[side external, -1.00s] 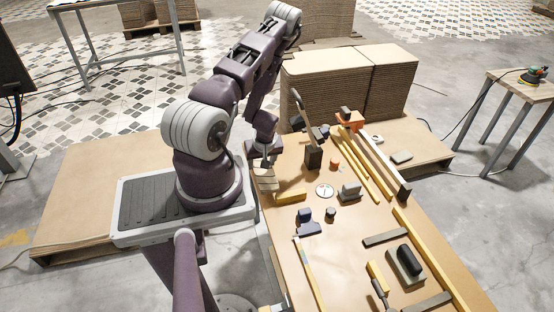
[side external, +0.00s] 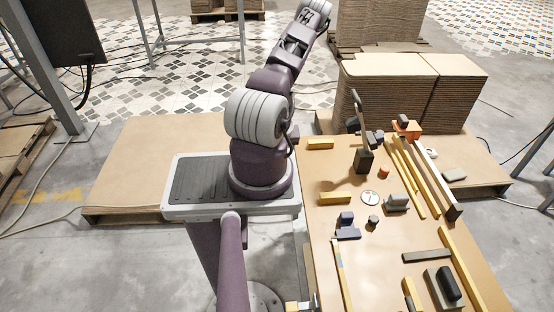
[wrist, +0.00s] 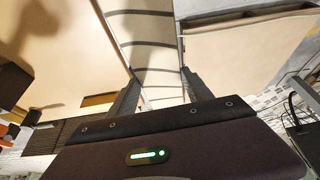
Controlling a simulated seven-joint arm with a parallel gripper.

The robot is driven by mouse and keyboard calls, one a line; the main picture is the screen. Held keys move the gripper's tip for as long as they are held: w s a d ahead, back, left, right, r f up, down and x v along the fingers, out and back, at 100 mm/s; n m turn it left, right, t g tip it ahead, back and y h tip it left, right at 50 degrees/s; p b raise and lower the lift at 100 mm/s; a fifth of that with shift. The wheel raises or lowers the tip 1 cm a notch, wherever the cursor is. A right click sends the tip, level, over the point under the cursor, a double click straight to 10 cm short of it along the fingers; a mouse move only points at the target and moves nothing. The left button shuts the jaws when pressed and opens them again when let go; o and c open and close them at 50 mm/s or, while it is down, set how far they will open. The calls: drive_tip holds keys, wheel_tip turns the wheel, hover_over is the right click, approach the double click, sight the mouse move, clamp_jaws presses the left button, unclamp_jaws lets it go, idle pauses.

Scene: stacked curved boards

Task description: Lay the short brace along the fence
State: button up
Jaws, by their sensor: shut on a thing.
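My gripper (wrist: 163,92) shows in the wrist view, its two dark fingers on either side of a pale banded board (wrist: 150,50) with dark cross lines. I cannot tell whether this board is the short brace. In the side external view my gripper is out of sight. A long pale bar with a dark end (side external: 437,180), probably the fence, lies at the right of the bench beside long yellow strips (side external: 413,180). Two short yellow pieces lie apart on the bench, one nearer the middle (side external: 335,198) and one at the far left (side external: 320,144).
A dark upright block (side external: 363,161), a white disc (side external: 370,198), a grey block (side external: 397,203) and blue pieces (side external: 347,226) stand on the bench (side external: 320,170). An orange clamp (side external: 407,130) sits at the far end. Cardboard stacks (side external: 388,95) stand behind.

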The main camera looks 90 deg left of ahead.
drive_tip(key=w+a+r+n+g, duration=0.2)
drive_tip(key=w+a+r+n, duration=0.3)
drive_tip(key=w+a+r, duration=1.2)
drive_tip(key=w+d+r+m, duration=0.1)
drive_tip(key=w+d+r, duration=0.1)
drive_tip(key=w+r, duration=0.45)
drive_tip(key=w+d+f+m+t, duration=0.3)
drive_tip(key=w+d+m, duration=0.3)
drive_tip(key=w+d, duration=0.15)
drive_tip(key=w+d+f+m+t+h, duration=0.15)
drive_tip(key=d+f+m, duration=0.35)
drive_tip(key=d, duration=0.6)
drive_tip(key=w+d+f+m+t+h, duration=0.1)
drive_tip(key=w+d+f+m+h, duration=0.15)
drive_tip(key=d+m, duration=0.65)
drive_tip(key=w+d+f+m+t+h, duration=0.1)
drive_tip(key=w+d+f+m+t, duration=0.2)
drive_tip(key=d, duration=1)
drive_tip(key=s+d+f+m+g+h, duration=0.2)
drive_tip(key=s+d+m+g, duration=0.1)
drive_tip(key=s+d+m, duration=0.5)
drive_tip(key=s+d+f+m+g+h, duration=0.3)
drive_tip(key=s+d+m, duration=0.6)
drive_tip(key=d, duration=0.5)
drive_tip(key=shift+s+f, duration=0.25)
drive_tip(key=shift+s, duration=1)
